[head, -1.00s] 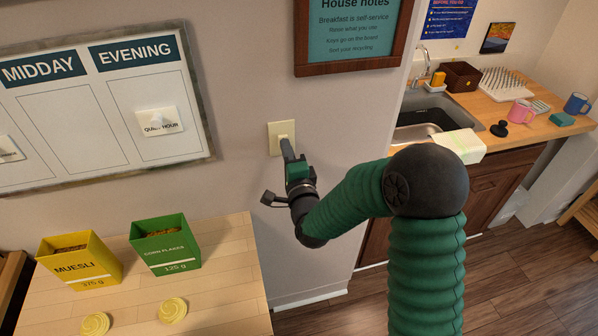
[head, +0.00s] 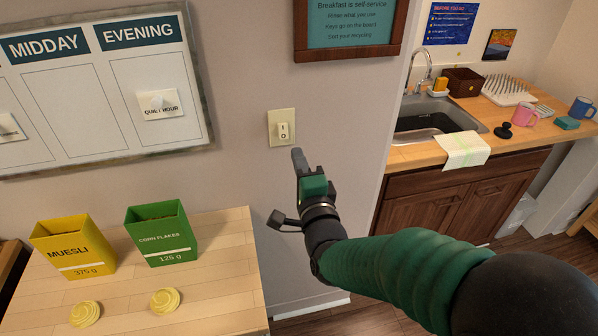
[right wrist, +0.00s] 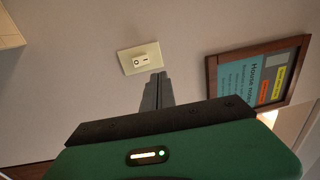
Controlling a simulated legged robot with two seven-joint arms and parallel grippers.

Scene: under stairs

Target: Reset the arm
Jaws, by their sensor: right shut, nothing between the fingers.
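My right arm comes in from the lower right in the head view. Its gripper (head: 298,160) is shut and empty, just below a cream wall switch (head: 282,128) marked I and O. A small gap of wall shows between the fingertips and the switch plate. In the right wrist view the shut fingers (right wrist: 158,80) point at the switch (right wrist: 140,59), and they look apart from it. My left gripper is not in view.
A wooden table (head: 215,285) at the lower left bears a yellow muesli box (head: 72,248), a green corn flakes box (head: 160,235) and two yellow swirled pieces. A whiteboard (head: 90,95) and a framed notice (head: 350,25) hang on the wall. A sink counter (head: 410,155) is at right.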

